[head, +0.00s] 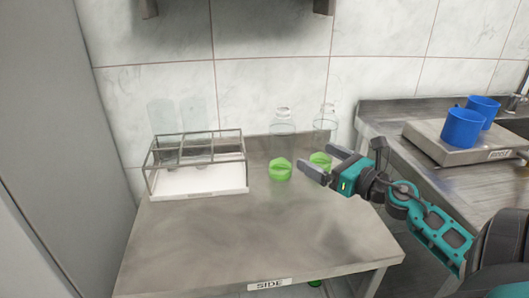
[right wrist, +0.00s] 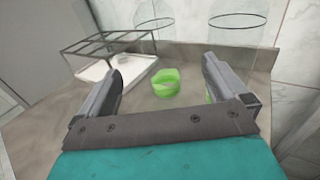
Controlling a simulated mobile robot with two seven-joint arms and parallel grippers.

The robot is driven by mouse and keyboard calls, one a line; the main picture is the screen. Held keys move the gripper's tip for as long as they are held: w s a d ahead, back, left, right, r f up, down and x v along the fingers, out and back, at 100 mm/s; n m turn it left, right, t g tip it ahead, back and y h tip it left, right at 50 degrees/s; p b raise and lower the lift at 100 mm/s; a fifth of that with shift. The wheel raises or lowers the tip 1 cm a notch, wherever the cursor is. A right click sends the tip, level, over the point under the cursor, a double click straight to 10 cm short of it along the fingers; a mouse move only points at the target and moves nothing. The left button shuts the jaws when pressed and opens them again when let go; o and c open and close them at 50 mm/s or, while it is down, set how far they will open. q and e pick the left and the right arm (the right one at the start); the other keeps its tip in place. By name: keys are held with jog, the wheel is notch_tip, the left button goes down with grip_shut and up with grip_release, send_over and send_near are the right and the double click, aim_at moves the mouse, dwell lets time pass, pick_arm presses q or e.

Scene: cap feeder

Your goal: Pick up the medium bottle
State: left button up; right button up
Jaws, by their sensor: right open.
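Two clear bottles stand upright at the back of the side table, a left one (head: 282,127) and a right one (head: 325,122). They look close in size, and I cannot tell which is the medium one. A left green cap (head: 280,169) and a right green cap (head: 320,158) lie in front of them. My right gripper (head: 322,161) is open and empty beside the right cap, in front of the bottles. In the right wrist view, a green cap (right wrist: 166,83) shows beyond and between the open fingers (right wrist: 165,64). My left gripper is not in view.
A wire-frame rack (head: 198,192) with a white base stands on the table's left, with clear containers at its back. Blue cups (head: 461,128) sit on a raised plate on the right counter (head: 420,183). The front of the side table (head: 230,235) is clear. A tiled wall closes the back.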

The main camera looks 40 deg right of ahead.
jog(key=b, duration=0.4)
send_near(282, 158)
jog(key=d, duration=0.1)
jog(key=d+f, duration=0.1)
jog(key=shift+s+d, duration=0.3)
jog(key=shift+f, duration=0.35)
jog(key=shift+w, duration=0.4)
jog(key=w, duration=0.5)
jog(key=shift+w+a+r, duration=0.1)
jog(key=shift+w+a, duration=0.1)
jog(key=shift+w, duration=0.05)
jog(key=shift+w+a+p, duration=0.2)
jog(key=shift+w, duration=1.45)
jog(key=shift+w+a+p, duration=0.15)
jog(key=shift+w+a, duration=0.05)
jog(key=shift+w, duration=1.45)
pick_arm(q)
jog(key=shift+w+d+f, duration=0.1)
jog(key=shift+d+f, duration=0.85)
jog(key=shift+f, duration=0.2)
pick_arm(e)
jog(key=shift+f, duration=0.25)
jog(key=shift+c, duration=0.2)
jog(key=c, duration=1)
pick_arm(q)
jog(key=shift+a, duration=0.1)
